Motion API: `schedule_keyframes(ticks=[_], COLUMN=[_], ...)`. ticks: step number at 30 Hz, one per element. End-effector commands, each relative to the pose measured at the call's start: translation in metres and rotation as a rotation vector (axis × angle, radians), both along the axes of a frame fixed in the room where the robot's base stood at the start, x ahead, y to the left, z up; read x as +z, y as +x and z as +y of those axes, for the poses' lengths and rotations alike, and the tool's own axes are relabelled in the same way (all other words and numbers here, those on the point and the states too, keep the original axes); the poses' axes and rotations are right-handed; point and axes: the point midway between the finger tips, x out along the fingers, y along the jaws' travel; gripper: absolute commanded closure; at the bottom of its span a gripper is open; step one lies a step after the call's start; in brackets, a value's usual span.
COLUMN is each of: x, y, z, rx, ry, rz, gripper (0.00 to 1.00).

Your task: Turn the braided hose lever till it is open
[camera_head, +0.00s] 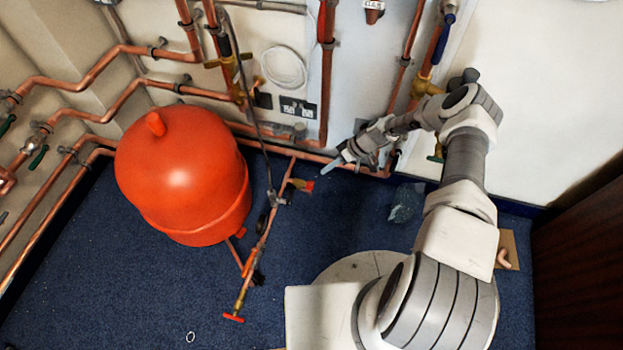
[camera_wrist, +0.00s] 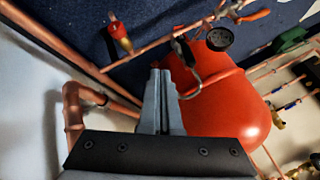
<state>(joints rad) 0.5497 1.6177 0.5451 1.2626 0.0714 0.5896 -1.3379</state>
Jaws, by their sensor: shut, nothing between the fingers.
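The grey braided hose (camera_head: 259,130) hangs from the copper pipework and curves down to fittings on a low copper pipe in the head view. In the wrist view its curved lower end (camera_wrist: 189,66) meets the pipe near a round black gauge (camera_wrist: 220,38). A small silver fitting with an orange-red handle (camera_wrist: 254,15) shows beside the gauge; I cannot tell for certain that this is the hose lever, or its exact angle. My gripper (camera_head: 326,171) is shut and empty, right of the low pipe and apart from it. Its closed fingers also show in the wrist view (camera_wrist: 160,76).
A large red tank (camera_head: 185,175) stands left of the hose. A red-and-brass valve (camera_head: 302,185) sticks out from the low pipe near my gripper, and a red tap handle (camera_head: 233,318) is at its front end. Copper pipes line the walls. Blue carpet (camera_head: 335,220) is open in front.

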Motion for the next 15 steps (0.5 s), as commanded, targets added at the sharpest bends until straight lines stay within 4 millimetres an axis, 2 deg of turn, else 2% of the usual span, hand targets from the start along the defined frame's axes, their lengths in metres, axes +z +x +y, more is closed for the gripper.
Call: schedule_keyframes(ticks=[5, 15], x=[-0.008, -0.064], y=[-0.002, -0.002], z=[0.009, 0.051], rx=[0.023, 0.022], ry=[0.008, 0.008], rz=[-0.005, -0.003], gripper=[1.00, 1.00])
